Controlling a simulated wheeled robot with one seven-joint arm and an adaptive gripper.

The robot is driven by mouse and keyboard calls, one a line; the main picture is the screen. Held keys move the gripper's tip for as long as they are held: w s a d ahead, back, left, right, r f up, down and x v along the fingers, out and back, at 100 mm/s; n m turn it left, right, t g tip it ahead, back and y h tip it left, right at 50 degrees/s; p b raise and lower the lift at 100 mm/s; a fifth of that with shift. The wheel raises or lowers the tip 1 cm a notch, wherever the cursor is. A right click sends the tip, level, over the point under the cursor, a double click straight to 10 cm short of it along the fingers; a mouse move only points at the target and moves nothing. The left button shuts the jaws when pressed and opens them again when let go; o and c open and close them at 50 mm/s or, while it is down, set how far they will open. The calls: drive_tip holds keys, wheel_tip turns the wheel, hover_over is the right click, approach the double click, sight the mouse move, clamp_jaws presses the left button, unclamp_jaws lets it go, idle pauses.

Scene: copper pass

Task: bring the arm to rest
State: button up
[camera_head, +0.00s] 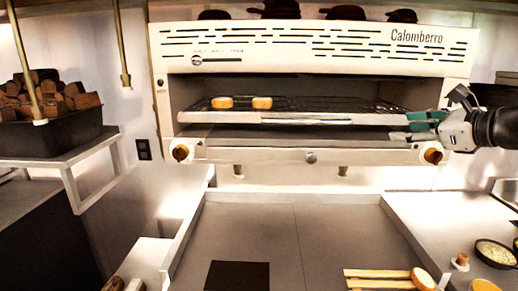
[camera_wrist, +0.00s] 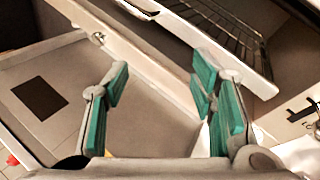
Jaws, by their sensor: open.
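My gripper (camera_head: 412,127) is at the right end of the open oven in the head view, in front of its rack, with my arm coming in from the right edge. In the wrist view my gripper (camera_wrist: 160,85) shows its green-padded fingers spread apart with nothing between them. The oven (camera_head: 310,50) is a pale unit labelled Calomberro. The rack also shows in the wrist view (camera_wrist: 225,35), beyond the fingers.
Below the oven lies a grey tray-like counter (camera_head: 255,225) with a dark square (camera_head: 237,275) and wooden slats (camera_head: 380,278). A bowl (camera_head: 495,253) stands at the right. A black bin of brown blocks (camera_head: 50,128) sits on a left shelf. The counter's middle is clear.

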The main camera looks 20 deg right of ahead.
drive_tip(key=s+a+f+n+g+y, duration=0.25)
drive_tip(key=a+n, duration=0.45)
drive_tip(key=a, duration=0.5)
drive_tip(key=s+a+f+n+g+y, duration=0.15)
drive_tip(key=a+f+n+g, duration=0.35)
drive_tip(key=a, duration=0.6)
drive_tip(key=s+a+f+n+g+h, duration=0.1)
drive_tip(key=s+a+f+n+h, duration=0.1)
drive_tip(key=s+n, duration=0.4)
drive_tip(key=s+a+f+n+h, duration=0.2)
drive_tip(key=s+n, duration=0.5)
drive_tip(key=n, duration=0.5)
drive_tip(key=shift+s+a+f+g+h+b, duration=0.2)
drive_tip(key=shift+a+f+g+h+b, duration=0.15)
drive_tip(key=shift+a+h, duration=0.65)
drive_tip(key=shift+a, duration=0.1)
